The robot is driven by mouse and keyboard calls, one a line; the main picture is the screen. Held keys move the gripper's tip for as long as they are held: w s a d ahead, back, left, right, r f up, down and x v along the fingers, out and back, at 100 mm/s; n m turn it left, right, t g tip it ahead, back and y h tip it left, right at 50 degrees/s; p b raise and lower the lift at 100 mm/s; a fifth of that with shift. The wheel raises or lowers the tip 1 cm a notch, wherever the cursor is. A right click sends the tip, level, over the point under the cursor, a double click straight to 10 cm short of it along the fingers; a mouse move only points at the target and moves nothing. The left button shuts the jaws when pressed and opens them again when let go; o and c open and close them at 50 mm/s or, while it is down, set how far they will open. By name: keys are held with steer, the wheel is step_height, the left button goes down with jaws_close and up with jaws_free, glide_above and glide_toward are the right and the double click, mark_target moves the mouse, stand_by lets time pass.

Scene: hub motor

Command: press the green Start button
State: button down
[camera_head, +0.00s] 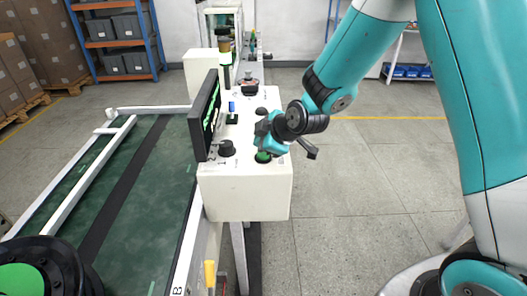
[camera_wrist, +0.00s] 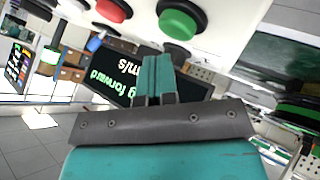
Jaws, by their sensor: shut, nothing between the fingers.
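The green button (camera_head: 263,157) sits on the top of the white control box (camera_head: 245,196), near its front right corner. It shows as a green cap in a dark collar in the wrist view (camera_wrist: 178,23), at the top and just beyond the fingers. My gripper (camera_head: 264,131) is over the right part of the box, close to the green button and partly crowding it in the head view. In the wrist view my gripper (camera_wrist: 155,75) has its two teal fingers shut together and empty. The fingertips look apart from the button, but the exact gap cannot be told.
A black monitor (camera_head: 205,115) stands along the box's left side. A black knob (camera_head: 226,148) is left of the green button. A red button (camera_wrist: 112,10) shows beside it in the wrist view. A green conveyor (camera_head: 125,190) lies left; open floor (camera_head: 370,190) lies right.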

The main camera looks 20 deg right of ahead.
mark_target(262, 156)
steer(key=shift+r+p, duration=1.65)
steer(key=shift+r, duration=0.85)
steer(key=shift+s+a+r, duration=0.15)
steer(key=shift+s+r, duration=0.05)
steer(key=s+a+r+m+g, duration=0.1)
steer(key=s+r+m+g, duration=0.1)
steer(key=s, duration=0.8)
steer(key=s+a+r+m+g, duration=0.1)
steer(key=s+r, duration=0.4)
steer(key=s, duration=0.5)
steer(key=s+a+r+m+g, duration=0.1)
steer(key=s+r+m+g, duration=0.2)
steer(key=s, duration=0.7)
steer(key=shift+a+r+m+g, duration=0.4)
steer(key=shift+r+g, duration=0.2)
steer(key=shift+g, duration=0.6)
